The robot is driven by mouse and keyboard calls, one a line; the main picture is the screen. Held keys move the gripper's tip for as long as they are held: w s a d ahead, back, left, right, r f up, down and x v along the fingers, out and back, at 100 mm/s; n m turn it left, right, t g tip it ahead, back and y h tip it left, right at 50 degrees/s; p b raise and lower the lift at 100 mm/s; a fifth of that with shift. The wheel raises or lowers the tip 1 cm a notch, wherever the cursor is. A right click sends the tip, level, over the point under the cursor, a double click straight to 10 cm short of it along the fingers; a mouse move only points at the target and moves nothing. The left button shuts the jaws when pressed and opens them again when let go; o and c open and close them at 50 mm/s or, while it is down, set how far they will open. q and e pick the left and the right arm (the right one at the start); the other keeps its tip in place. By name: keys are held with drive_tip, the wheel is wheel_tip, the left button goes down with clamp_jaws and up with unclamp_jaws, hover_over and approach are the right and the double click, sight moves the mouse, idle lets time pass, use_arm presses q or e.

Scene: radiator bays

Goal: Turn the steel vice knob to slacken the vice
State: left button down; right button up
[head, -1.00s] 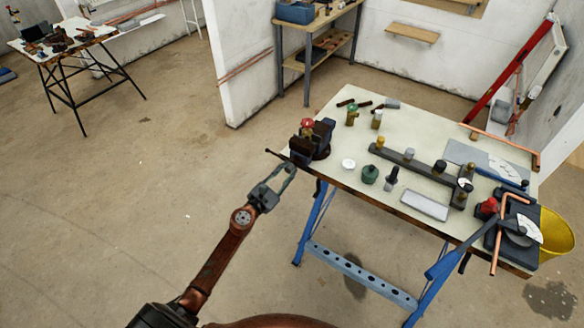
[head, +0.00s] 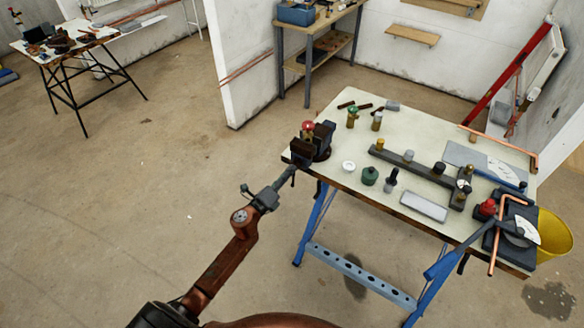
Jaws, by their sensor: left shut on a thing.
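The dark vice (head: 323,140) is fixed at the near left corner of the workbench. A brass-coloured fitting with a red cap (head: 307,127) stands up at its jaws. My left gripper (head: 289,173) reaches up from below to the vice's front, just off the bench edge. It is seen edge-on and is shut on the steel vice knob, which its fingers mostly hide. A thin dark bar (head: 293,181) hangs down by the fingertips. My right gripper is not in view.
The workbench top (head: 345,180) carries a white round cap (head: 348,166), a green pot (head: 370,176), a dark rack with several fittings (head: 425,172) and bent copper pipe (head: 497,235). A yellow bucket (head: 555,235) stands at the right. The floor left of the bench is clear.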

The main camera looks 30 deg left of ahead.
use_arm(q)
drive_tip(key=n+p, duration=0.6)
drive_tip(key=n, duration=0.7)
drive_tip(key=shift+d+n+p, duration=0.15)
drive_tip(key=shift+n+p, duration=0.15)
drive_tip(key=shift+p, duration=0.05)
drive_tip(key=c, duration=2.1)
unclamp_jaws()
drive_tip(key=shift+o, duration=1.3)
drive_tip(key=shift+w, duration=0.15)
